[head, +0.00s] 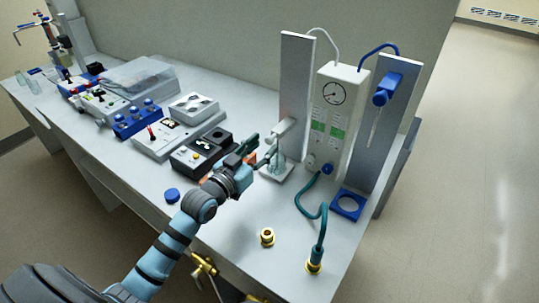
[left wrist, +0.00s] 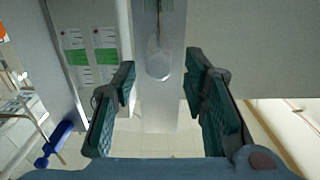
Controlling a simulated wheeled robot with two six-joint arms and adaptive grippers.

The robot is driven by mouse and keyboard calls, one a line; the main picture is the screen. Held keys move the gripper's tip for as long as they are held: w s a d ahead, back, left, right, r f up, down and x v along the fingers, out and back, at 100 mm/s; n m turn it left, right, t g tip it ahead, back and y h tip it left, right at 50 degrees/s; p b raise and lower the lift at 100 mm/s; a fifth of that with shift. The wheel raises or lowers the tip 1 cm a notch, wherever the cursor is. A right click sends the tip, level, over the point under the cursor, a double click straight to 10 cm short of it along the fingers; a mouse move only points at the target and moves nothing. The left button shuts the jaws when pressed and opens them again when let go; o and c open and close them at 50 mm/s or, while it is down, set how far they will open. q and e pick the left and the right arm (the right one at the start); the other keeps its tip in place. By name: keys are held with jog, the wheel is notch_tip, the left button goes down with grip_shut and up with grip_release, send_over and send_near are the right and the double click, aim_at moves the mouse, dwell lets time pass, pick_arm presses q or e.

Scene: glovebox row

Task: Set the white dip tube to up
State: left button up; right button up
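The white dip tube (head: 285,130) is on the left grey upright panel (head: 296,75), low down, just above a small white stand (head: 276,172) with clear glass on it. In the left wrist view a white rounded part (left wrist: 158,62), apparently the dip tube's holder, lies between and beyond the fingers. My left gripper (head: 258,152) is beside the white dip tube, to its left. Its two fingers are wide apart in the left wrist view (left wrist: 160,95), with no clear contact. The fingers partly cover the stand area in the head view. My right gripper is not in view.
A white gauge box (head: 335,110) stands between the panels. A teal hose (head: 319,215) runs to a brass fitting. Instruments (head: 202,150) crowd the bench to the left.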

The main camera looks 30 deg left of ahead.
aim_at(268, 141)
pick_arm(q)
jog(key=w, duration=0.3)
jog(key=shift+w+d+r, duration=0.25)
jog(key=shift+w+d, duration=0.05)
grip_shut()
